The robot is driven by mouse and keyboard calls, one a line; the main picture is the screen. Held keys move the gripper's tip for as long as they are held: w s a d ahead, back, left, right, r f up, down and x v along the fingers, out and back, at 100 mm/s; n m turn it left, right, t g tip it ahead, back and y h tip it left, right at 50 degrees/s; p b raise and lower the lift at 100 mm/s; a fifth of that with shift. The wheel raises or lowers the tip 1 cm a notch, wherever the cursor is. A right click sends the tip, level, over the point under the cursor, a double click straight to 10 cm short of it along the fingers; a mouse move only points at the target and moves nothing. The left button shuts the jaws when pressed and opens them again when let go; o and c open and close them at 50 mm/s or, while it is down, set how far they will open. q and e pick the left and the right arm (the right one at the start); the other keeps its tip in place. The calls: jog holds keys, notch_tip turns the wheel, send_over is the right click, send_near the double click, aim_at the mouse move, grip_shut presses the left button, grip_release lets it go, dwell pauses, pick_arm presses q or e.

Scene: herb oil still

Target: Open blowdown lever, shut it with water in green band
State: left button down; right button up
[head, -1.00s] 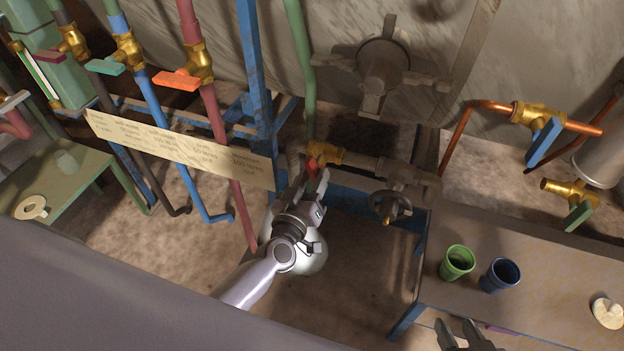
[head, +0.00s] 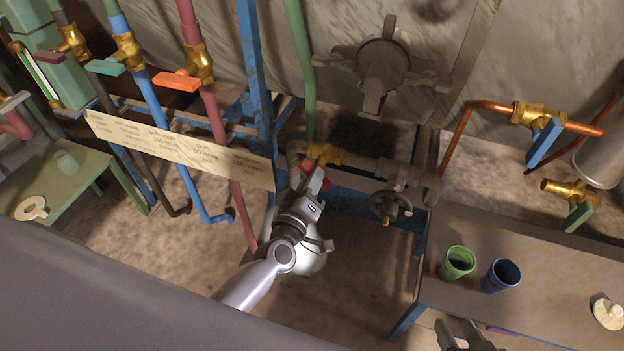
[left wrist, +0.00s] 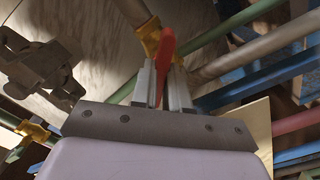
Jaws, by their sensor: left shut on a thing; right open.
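The red blowdown lever (left wrist: 164,45) sits on a brass valve (head: 323,153) at the end of a grey pipe below the boiler. My left gripper (head: 320,178) is shut on the lever. In the left wrist view its two fingers (left wrist: 158,85) stand on either side of the red handle. In the head view the fingers hide part of the handle. My right gripper (head: 462,335) is open and empty at the bottom edge. A slanted gauge strip (head: 38,72), green and white, is at the far left; its water level is too small to read.
A pale label board (head: 180,150) crosses the coloured pipes on the left. The right table (head: 540,240) holds a green cup (head: 457,263) and a blue cup (head: 501,275). A rounded pale vessel (head: 312,258) is partly behind my left arm.

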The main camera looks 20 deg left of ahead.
pick_arm(q)
jog(key=shift+n, duration=0.4)
jog(key=c, duration=1.1)
grip_release()
jog(key=shift+s, duration=0.1)
jog(key=shift+s+a+p, duration=0.15)
jog(key=shift+s+p, duration=0.55)
jog(key=shift+s, duration=2.85)
